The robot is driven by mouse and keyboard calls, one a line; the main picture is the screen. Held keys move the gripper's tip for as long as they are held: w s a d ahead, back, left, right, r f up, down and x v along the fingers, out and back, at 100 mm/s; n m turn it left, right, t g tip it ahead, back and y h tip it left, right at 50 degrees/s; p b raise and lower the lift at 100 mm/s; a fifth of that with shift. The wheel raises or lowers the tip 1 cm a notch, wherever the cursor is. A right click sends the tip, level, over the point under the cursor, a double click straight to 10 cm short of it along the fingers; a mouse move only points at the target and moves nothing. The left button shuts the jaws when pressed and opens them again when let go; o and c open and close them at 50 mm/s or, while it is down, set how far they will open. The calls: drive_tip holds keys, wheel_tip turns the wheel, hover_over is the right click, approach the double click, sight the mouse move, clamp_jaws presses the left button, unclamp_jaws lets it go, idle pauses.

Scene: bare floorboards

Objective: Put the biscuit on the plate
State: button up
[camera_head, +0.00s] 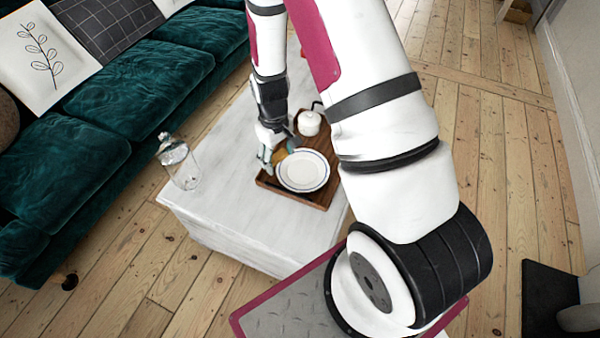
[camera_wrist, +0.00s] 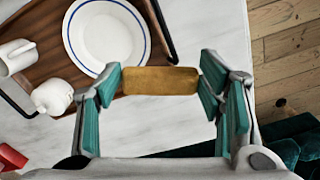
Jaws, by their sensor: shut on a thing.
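The biscuit (camera_wrist: 160,80) is a golden-brown bar that lies across between the two teal finger pads of my gripper (camera_wrist: 161,84) in the wrist view. My gripper is shut on it. In the head view the biscuit (camera_head: 279,155) is partly hidden by my gripper (camera_head: 276,150), just left of the plate. The plate (camera_head: 302,171) is white with a blue ring and looks empty. In the wrist view the plate (camera_wrist: 105,35) is beyond and to the left of the biscuit. The biscuit is apart from the plate's middle; its height above the tray is unclear.
The plate stands on a wooden tray (camera_head: 320,200) with a white lidded pot (camera_head: 309,122). The tray is on a white marble table (camera_head: 220,200). A glass jar (camera_head: 180,163) stands at the table's left. A green sofa (camera_head: 100,130) is further left.

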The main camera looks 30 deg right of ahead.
sight(306, 172)
drive_tip(key=w+d+f+n+b, duration=0.4)
drive_tip(key=d+f+b, duration=0.4)
drive_tip(key=d+b, duration=0.5)
drive_tip(key=f+b, duration=0.2)
drive_tip(key=f, duration=0.1)
drive_tip(key=a+f+b, duration=0.1)
drive_tip(key=f+b, duration=0.1)
drive_tip(key=f, duration=0.1)
drive_tip(key=f+b, duration=0.2)
drive_tip(key=f, duration=0.1)
drive_tip(key=shift+s+a+f, duration=0.2)
drive_tip(key=shift+s+f, duration=0.05)
drive_tip(key=shift+f, duration=0.15)
drive_tip(key=shift+f, duration=0.1)
drive_tip(key=o, duration=0.4)
drive_tip(key=shift+f, duration=0.1)
drive_tip(key=o, duration=0.4)
